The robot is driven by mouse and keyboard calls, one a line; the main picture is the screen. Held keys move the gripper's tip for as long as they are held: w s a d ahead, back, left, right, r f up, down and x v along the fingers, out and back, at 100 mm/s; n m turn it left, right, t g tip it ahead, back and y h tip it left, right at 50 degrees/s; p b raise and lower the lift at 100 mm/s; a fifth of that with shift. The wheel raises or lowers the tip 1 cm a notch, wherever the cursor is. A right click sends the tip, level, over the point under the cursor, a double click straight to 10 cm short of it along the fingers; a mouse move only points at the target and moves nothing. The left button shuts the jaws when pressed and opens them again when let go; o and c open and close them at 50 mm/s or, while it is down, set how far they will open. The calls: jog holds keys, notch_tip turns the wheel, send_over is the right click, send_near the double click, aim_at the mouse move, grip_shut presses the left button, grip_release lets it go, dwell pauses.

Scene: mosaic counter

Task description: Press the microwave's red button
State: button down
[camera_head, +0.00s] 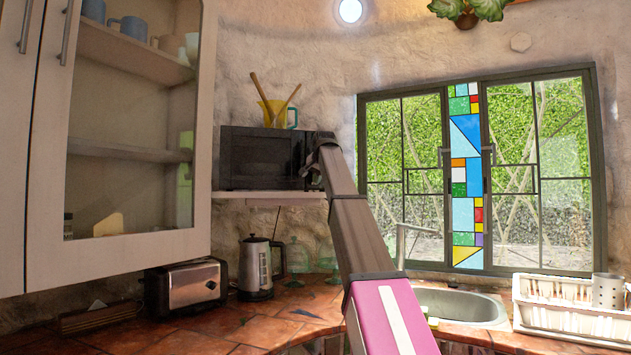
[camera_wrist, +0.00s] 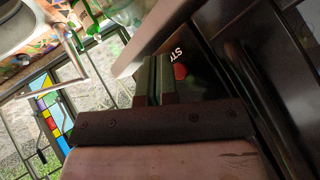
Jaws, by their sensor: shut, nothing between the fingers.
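The black microwave (camera_head: 262,158) stands on a wall shelf in the head view. My arm reaches up to the right end of its front, and my gripper (camera_head: 314,170) is there, small and dark against it. In the wrist view my gripper (camera_wrist: 156,68) is shut and empty, its fingers pointing at the microwave's dark front panel (camera_wrist: 205,82). The round red button (camera_wrist: 180,71) shows just right of the fingers, below white lettering that starts with "ST". I cannot tell whether the fingers touch the panel. The button is not visible in the head view.
The white shelf (camera_head: 268,195) runs under the microwave. A yellow container (camera_head: 272,112) with utensils stands on top. A wall cabinet (camera_head: 110,130) is at the left. A toaster (camera_head: 187,287), a kettle (camera_head: 256,267) and the sink (camera_head: 460,305) are below.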

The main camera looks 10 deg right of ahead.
jog(key=s, duration=0.5)
jog(key=shift+d, duration=0.4)
dwell(0.8)
